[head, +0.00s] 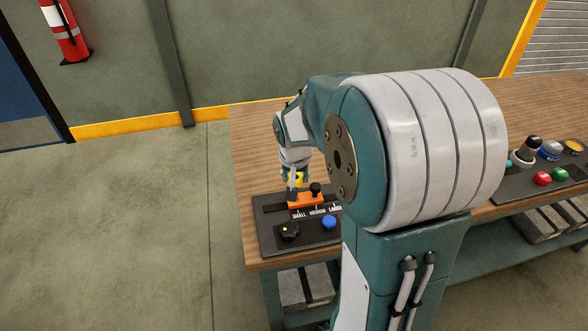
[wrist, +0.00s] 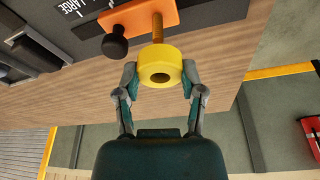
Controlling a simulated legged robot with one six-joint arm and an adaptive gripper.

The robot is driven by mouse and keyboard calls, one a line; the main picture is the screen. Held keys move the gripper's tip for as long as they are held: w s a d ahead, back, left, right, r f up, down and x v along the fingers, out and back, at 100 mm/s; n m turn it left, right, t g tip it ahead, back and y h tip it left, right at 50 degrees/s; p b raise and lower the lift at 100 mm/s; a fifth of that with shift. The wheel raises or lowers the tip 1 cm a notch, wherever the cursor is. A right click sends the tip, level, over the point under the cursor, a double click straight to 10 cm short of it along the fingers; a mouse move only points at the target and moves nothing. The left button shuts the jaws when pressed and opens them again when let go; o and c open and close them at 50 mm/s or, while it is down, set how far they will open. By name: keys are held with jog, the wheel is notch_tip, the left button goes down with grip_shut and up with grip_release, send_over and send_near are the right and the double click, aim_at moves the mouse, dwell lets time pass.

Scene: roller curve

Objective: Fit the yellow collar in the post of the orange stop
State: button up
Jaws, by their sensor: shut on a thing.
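The yellow collar (wrist: 160,62) is a short thick ring held between the two fingers of my gripper (wrist: 160,78), its dark hole facing the wrist camera. In the wrist view, the brown post (wrist: 158,26) of the orange stop (wrist: 131,16) runs up to the collar's far side. The collar hides the post's end, so I cannot tell if the post has entered the hole. In the head view, the collar (head: 299,179) shows just above the orange stop (head: 306,199), partly hidden by my gripper (head: 294,180).
A black knob (wrist: 115,43) stands on the stop beside the post. The dark panel (head: 265,238) carries a black dial (head: 289,232), a blue button (head: 329,222) and size labels. Another panel with buttons (head: 542,178) sits at the right. Bare wooden bench (head: 243,170) lies left of the stop.

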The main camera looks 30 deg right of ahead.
jog(key=shift+d+f, duration=0.1)
jog(key=shift+f, duration=2.75)
jog(key=shift+s+f, duration=0.1)
jog(key=shift+f, duration=0.2)
jog(key=o, duration=1)
jog(key=shift+c, duration=0.5)
